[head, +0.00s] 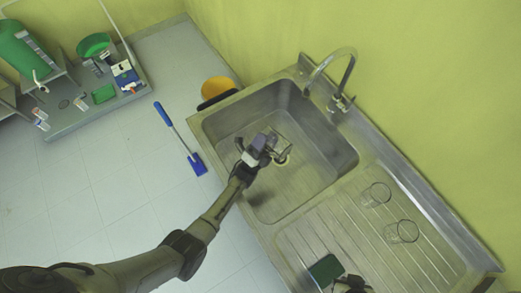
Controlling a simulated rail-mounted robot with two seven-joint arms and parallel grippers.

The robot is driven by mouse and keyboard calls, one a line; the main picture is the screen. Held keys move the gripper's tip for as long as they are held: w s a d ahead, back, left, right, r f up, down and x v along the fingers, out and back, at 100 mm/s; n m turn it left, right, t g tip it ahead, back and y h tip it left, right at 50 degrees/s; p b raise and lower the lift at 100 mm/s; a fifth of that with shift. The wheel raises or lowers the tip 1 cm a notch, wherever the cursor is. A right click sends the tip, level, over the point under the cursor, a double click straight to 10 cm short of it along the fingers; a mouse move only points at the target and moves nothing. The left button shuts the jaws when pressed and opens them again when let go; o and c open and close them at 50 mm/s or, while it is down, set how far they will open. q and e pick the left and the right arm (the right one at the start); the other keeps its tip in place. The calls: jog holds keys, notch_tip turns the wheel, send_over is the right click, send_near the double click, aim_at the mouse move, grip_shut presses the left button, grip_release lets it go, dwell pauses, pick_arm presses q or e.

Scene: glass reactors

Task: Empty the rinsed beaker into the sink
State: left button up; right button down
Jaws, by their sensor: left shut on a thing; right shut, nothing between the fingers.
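My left gripper (266,147) is over the sink basin (225,125), shut on a small clear glass beaker (284,148). The beaker appears tipped on its side, above the region of the drain. Its contents are too small and transparent to make out. The steel sink has a curved tap (346,75) at its back edge, beyond the beaker. My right gripper (352,283) shows only partly at the bottom edge, by the drainboard, shut and empty.
Two clear glass vessels (376,194) (402,232) stand on the ribbed drainboard (345,225). A dark green pad (325,270) lies beside my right gripper. A blue-handled tool (180,139) and a loaded bench (85,120) are at left.

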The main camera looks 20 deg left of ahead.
pick_arm(q)
jog(key=shift+a+r+n+t+y, duration=0.1)
jog(key=shift+n+t+y, duration=0.2)
jog(key=shift+n+y, duration=0.85)
jog(key=shift+a+f+n+y+b, duration=0.15)
jog(key=shift+f+n+y+b, duration=0.2)
jog(key=shift+n+y, duration=0.6)
jog(key=shift+a+f+n+y, duration=0.15)
jog(key=shift+f+n+y, duration=0.25)
jog(key=shift+n+y, duration=0.6)
